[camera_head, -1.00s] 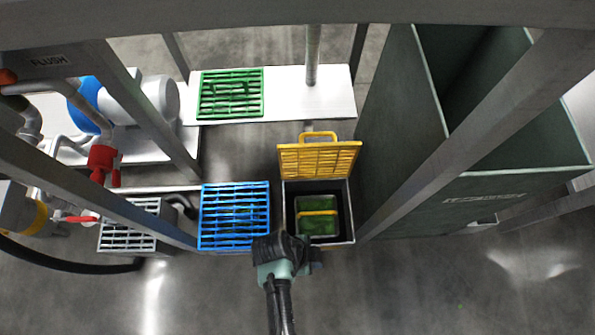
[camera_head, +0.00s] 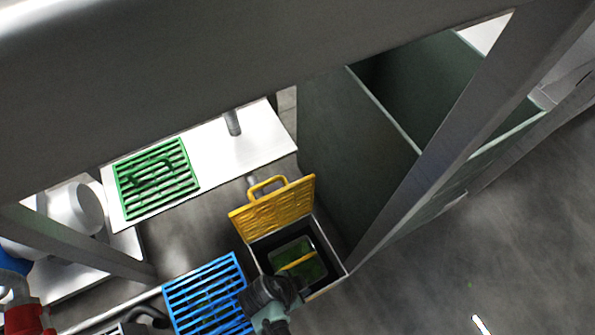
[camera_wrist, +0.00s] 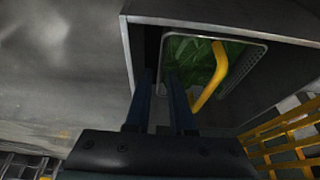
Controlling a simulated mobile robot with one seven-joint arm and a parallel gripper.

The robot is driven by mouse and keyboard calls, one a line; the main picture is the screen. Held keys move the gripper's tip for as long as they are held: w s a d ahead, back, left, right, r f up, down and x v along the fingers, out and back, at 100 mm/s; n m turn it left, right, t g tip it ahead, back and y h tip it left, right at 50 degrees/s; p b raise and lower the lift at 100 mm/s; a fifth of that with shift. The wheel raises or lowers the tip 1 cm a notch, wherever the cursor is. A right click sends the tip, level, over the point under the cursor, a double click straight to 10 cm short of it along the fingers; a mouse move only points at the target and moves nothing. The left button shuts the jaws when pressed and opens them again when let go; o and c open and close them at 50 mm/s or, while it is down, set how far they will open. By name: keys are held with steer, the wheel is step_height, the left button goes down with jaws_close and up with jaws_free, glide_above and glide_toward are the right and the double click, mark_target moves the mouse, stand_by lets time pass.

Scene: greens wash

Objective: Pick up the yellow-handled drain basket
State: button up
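The drain basket (camera_head: 306,272) sits inside an open dark box (camera_head: 332,258). Its yellow handle (camera_head: 298,262) arches over it, and green leaves show in it. In the wrist view the yellow handle (camera_wrist: 213,80) slants across the leaf-filled basket (camera_wrist: 258,52), to the right of my fingers. My gripper (camera_head: 275,292) is at the near edge of the box in the head view. In the wrist view my two blue fingers (camera_wrist: 160,75) stand apart with a narrow empty gap, reaching over the box opening near the basket's left side. They are not around the handle. Their depth is unclear.
The box's yellow slatted lid (camera_head: 274,208) stands open behind it. A blue grate (camera_head: 208,296) lies close on the left. A green grate (camera_head: 156,180) lies on a white surface further back. A tall dark green bin (camera_head: 350,150) and grey frame posts (camera_head: 435,145) stand on the right.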

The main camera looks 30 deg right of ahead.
steer(key=b+x, duration=0.3)
steer(key=x, duration=0.1)
steer(key=shift+f, duration=0.2)
steer(key=shift+d+f+b, duration=0.15)
steer(key=shift+f+b, duration=0.1)
steer(key=shift+b, duration=0.1)
jaws_close()
stand_by(1.0)
